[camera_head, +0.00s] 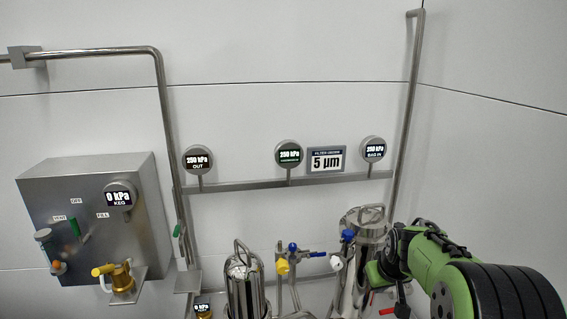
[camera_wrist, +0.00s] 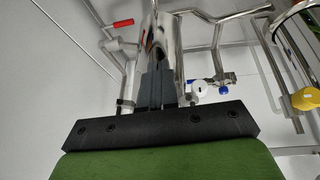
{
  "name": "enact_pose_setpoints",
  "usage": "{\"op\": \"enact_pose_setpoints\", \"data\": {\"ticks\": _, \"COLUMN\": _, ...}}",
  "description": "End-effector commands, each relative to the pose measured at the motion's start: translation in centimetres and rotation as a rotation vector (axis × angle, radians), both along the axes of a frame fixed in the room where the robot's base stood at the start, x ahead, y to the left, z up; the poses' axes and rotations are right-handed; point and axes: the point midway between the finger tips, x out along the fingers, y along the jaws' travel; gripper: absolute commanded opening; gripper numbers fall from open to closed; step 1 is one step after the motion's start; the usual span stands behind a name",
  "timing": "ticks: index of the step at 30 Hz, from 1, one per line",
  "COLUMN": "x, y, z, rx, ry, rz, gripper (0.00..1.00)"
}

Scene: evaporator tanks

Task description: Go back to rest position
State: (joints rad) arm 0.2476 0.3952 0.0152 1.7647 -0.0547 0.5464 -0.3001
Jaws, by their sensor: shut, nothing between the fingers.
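My green and black arm reaches in from the lower right of the head view, in front of the right-hand steel filter housing (camera_head: 368,228). The fingers are hidden in that view. In the wrist view my gripper (camera_wrist: 157,75) shows as dark fingers close together, shut and empty. A steel cylinder (camera_wrist: 166,48) shows behind the fingertips. I cannot tell whether they touch it.
A steel control box (camera_head: 95,200) with a KEG gauge is on the left wall. Several gauges line a wall rail (camera_head: 240,185). Another steel housing (camera_head: 245,285) and blue and yellow valves (camera_head: 283,267) stand low in the middle. A red-handled valve (camera_wrist: 123,23) is near my gripper.

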Motion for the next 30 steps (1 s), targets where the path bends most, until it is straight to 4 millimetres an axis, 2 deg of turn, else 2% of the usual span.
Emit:
{"op": "enact_pose_setpoints", "data": {"ticks": 1, "x": -2.6, "y": 1.6, "z": 4.7, "rx": 0.001, "ry": -0.014, "rz": -0.003, "gripper": 0.0}}
{"op": "enact_pose_setpoints", "data": {"ticks": 3, "x": -6.4, "y": 3.5, "z": 8.6, "rx": 0.01, "ry": -0.022, "rz": -0.013, "gripper": 0.0}}
{"op": "enact_pose_setpoints", "data": {"ticks": 5, "x": -10.0, "y": 5.0, "z": 11.5, "rx": 0.019, "ry": -0.029, "rz": -0.022, "gripper": 0.0}}
{"op": "enact_pose_setpoints", "data": {"ticks": 6, "x": -12.4, "y": 5.9, "z": 13.1, "rx": 0.026, "ry": -0.034, "rz": -0.028, "gripper": 0.0}}
{"op": "enact_pose_setpoints", "data": {"ticks": 10, "x": -20.5, "y": 8.2, "z": 16.5, "rx": 0.051, "ry": -0.048, "rz": -0.049, "gripper": 0.0}}
{"op": "enact_pose_setpoints", "data": {"ticks": 12, "x": -24.3, "y": 8.9, "z": 17.2, "rx": 0.065, "ry": -0.053, "rz": -0.06, "gripper": 0.0}}
{"op": "enact_pose_setpoints", "data": {"ticks": 15, "x": -28.2, "y": 9.5, "z": 17.2, "rx": 0.083, "ry": -0.058, "rz": -0.072, "gripper": 0.0}}
{"op": "enact_pose_setpoints", "data": {"ticks": 19, "x": -30.3, "y": 9.7, "z": 16.7, "rx": 0.093, "ry": -0.058, "rz": -0.081, "gripper": 0.0}}
{"op": "enact_pose_setpoints", "data": {"ticks": 30, "x": -30.4, "y": 9.7, "z": 16.4, "rx": 0.093, "ry": -0.058, "rz": -0.082, "gripper": 0.0}}
